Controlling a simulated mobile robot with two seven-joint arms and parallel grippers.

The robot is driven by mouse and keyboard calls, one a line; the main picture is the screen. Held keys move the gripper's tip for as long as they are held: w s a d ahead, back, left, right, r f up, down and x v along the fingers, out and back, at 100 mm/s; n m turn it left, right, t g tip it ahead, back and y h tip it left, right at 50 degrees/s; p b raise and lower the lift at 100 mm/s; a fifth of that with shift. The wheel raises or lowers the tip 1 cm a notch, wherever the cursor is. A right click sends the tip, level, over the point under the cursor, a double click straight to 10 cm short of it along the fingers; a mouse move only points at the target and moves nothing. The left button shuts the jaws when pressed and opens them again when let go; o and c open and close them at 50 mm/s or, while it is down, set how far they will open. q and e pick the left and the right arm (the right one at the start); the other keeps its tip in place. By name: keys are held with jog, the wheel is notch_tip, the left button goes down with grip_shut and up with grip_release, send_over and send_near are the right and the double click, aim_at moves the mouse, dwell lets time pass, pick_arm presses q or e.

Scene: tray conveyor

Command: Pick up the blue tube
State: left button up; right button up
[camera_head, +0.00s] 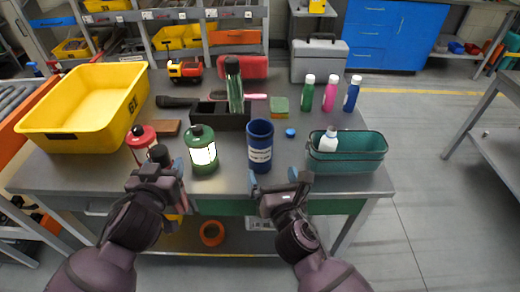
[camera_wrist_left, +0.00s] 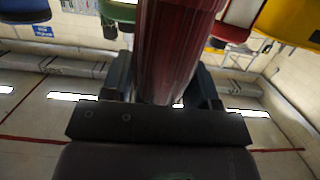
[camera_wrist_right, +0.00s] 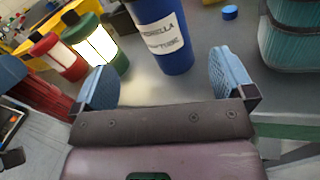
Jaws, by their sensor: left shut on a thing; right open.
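The blue tube (camera_head: 259,146) stands upright near the table's front edge, with an open top and a white label. It also shows in the right wrist view (camera_wrist_right: 170,58), beyond and between the fingertips. My right gripper (camera_head: 280,180) is open and empty, just in front of the tube and a little to its right. My left gripper (camera_head: 164,170) is shut on a dark red cylinder (camera_wrist_left: 172,45), in front of the table's left part. In the head view the gripper hides most of that cylinder.
Left of the tube stand a green lantern (camera_head: 202,150) and a red lantern (camera_head: 141,142). On the right is a teal basket (camera_head: 362,152) with a white bottle (camera_head: 328,140). A blue cap (camera_head: 290,132) lies behind. A yellow bin (camera_head: 85,108) occupies the table's left.

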aim_at(263, 153)
jog(key=w, duration=0.2)
jog(key=w+a+n, duration=0.1)
jog(key=w, duration=0.1)
jog(key=w+n, duration=0.1)
jog(key=w, duration=0.1)
jog(key=shift+w+a, duration=0.4)
jog(key=shift+b+x, duration=0.5)
jog(key=shift+x, duration=2)
jog(key=c, duration=1)
jog(key=shift+r, duration=0.15)
